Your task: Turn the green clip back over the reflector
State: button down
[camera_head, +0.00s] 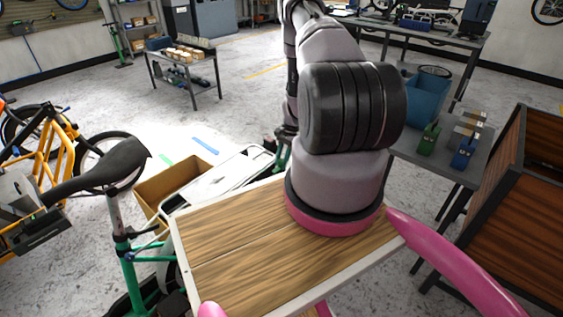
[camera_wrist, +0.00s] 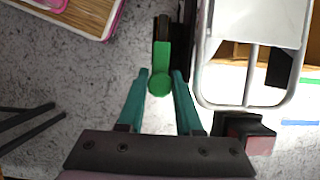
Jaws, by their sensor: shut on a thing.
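The green clip (camera_wrist: 161,66) is in the wrist view, a long narrow piece with a rounded near end. Its far part lies along a dark upright piece. My gripper (camera_wrist: 161,73) has its two teal fingers on either side of the clip's rounded end and is shut on it. A small dark block with a dull red face (camera_wrist: 248,132) sits right of the fingers; it may be the reflector, but I cannot tell for sure. In the head view my arm hides the gripper and the clip.
A white panel in a tubular frame (camera_wrist: 250,60) stands close right of my gripper; it also shows in the head view (camera_head: 225,180). A cardboard box (camera_head: 172,183) lies beside it. A bike saddle (camera_head: 105,165) is at left. A wooden crate (camera_head: 520,215) is at right.

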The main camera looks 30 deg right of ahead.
jog(key=shift+w, duration=0.1)
jog(key=c, duration=0.6)
grip_release()
jog(key=v, duration=1.1)
jog(key=shift+a, duration=0.1)
jog(key=shift+f, duration=0.1)
